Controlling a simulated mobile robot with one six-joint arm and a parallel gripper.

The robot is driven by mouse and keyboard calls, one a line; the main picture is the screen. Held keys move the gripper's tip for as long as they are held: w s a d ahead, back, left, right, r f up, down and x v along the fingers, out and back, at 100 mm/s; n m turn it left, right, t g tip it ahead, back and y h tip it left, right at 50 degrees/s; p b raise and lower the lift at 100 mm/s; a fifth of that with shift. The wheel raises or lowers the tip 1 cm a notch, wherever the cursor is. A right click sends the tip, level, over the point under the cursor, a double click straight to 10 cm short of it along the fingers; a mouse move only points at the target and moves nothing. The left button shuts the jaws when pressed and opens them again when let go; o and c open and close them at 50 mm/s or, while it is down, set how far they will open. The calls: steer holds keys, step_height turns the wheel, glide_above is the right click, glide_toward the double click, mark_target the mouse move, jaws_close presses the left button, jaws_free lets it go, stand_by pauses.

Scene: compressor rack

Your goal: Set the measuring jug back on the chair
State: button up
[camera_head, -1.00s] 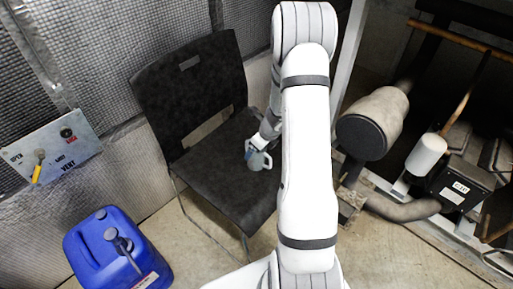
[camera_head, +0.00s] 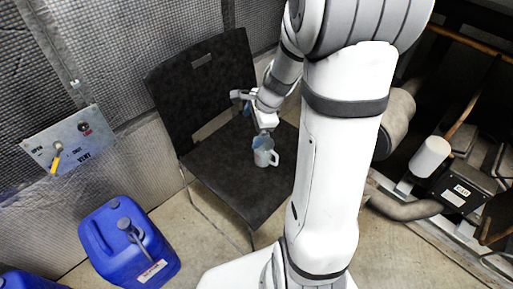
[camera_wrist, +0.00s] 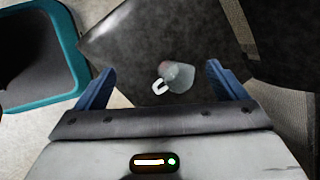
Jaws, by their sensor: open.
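The measuring jug (camera_head: 262,154) is a small pale grey-blue cup with a handle. It stands upright on the seat of the black chair (camera_head: 215,172), near the seat's right part. My gripper (camera_head: 254,116) is open and empty, above and behind the jug in the head view, apart from it. In the wrist view, the jug (camera_wrist: 180,76) shows beyond and between the two blue fingers of my gripper (camera_wrist: 162,84), with its handle to the left. The dark chair seat (camera_wrist: 130,45) lies under it.
A blue canister (camera_head: 128,243) stands on the floor left of the chair. A vent panel (camera_head: 68,140) is on the wall. The wrist view shows a teal-rimmed dark thing (camera_wrist: 70,38) at the left.

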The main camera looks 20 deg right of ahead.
steer(key=s+a+r+n+h, duration=0.1)
steer(key=s+a+r+n, duration=0.2)
steer(key=s+r+n, duration=0.2)
steer(key=s+a+r+n+g+h, duration=0.1)
steer(key=s+a+r+n, duration=0.2)
steer(key=s+n, duration=0.8)
steer(key=r+n, duration=0.1)
steer(key=n, duration=0.1)
steer(key=shift+s+r+n+g+h, duration=0.3)
steer(key=shift+r+n+h, duration=0.1)
steer(key=shift+r, duration=0.15)
